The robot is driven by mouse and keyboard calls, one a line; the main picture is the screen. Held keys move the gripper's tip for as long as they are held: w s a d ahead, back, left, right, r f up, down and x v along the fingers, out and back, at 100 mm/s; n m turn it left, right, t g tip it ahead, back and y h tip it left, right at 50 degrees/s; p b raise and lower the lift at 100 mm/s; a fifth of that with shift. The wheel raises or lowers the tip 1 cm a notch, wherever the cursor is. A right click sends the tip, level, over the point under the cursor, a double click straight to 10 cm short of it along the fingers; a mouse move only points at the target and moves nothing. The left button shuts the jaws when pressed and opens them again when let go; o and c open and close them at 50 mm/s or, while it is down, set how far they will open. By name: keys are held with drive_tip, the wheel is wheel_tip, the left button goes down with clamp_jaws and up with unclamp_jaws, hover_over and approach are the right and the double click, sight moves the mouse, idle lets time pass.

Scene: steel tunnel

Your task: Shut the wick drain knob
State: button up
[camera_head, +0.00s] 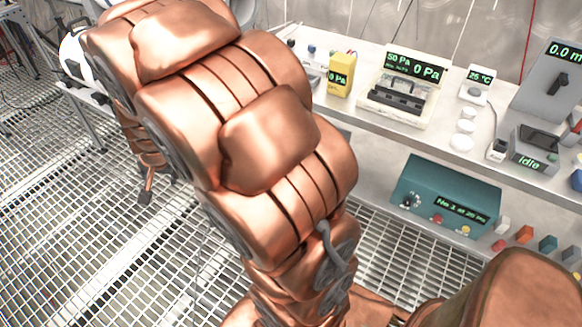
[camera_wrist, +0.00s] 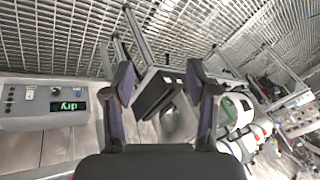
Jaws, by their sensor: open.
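No knob can be told for certain as the wick drain knob in either view. In the wrist view a pale grey panel (camera_wrist: 38,122) at the left carries a green "dry" display (camera_wrist: 68,106), a small switch and several small dark knobs. I cannot tell if one of these is the drain knob. My gripper (camera_wrist: 160,72) is open in the wrist view, its two dark fingers apart and nothing held. The panel lies left of the left finger. In the head view my copper arm reaches to the upper left, and the gripper cannot be made out.
A black block (camera_wrist: 156,92) shows beyond the gap between the fingers. In the head view a white bench (camera_head: 400,125) holds a yellow box (camera_head: 342,74) and a pressure device (camera_head: 398,98). A teal box (camera_head: 440,196) is below. Grating floor (camera_head: 90,240) is open at left.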

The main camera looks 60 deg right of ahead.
drive_tip(key=w+d+f+m+t+h+b, duration=0.1)
drive_tip(key=w+d+f+m+h+b, duration=0.35)
drive_tip(key=d+f, duration=0.55)
drive_tip(key=w+d+f+m+h+b, duration=0.4)
drive_tip(key=d+f, duration=0.4)
drive_tip(key=d, duration=0.5)
drive_tip(key=s+d+f+m+g+h+b, duration=0.35)
drive_tip(key=s+d+f+m+b, duration=0.2)
drive_tip(key=s+d+f, duration=0.35)
drive_tip(key=s+d+f+m+g+h+b, duration=0.2)
drive_tip(key=s+d+f+m+h+b, duration=0.3)
drive_tip(key=d, duration=0.5)
drive_tip(key=shift+n, duration=0.6)
drive_tip(key=shift+s+d+f+b, duration=0.1)
drive_tip(key=shift+d+f+b, duration=0.25)
drive_tip(key=shift+d, duration=0.8)
drive_tip(key=shift+s+d+f+b, duration=0.1)
drive_tip(key=shift+d+b, duration=0.4)
drive_tip(key=shift+d, duration=0.6)
drive_tip(key=shift+s+d+f+b, duration=0.1)
drive_tip(key=shift+d+f+b, duration=0.25)
drive_tip(key=shift+d, duration=0.8)
drive_tip(key=shift+r, duration=0.1)
drive_tip(key=shift+c, duration=0.4)
clamp_jaws()
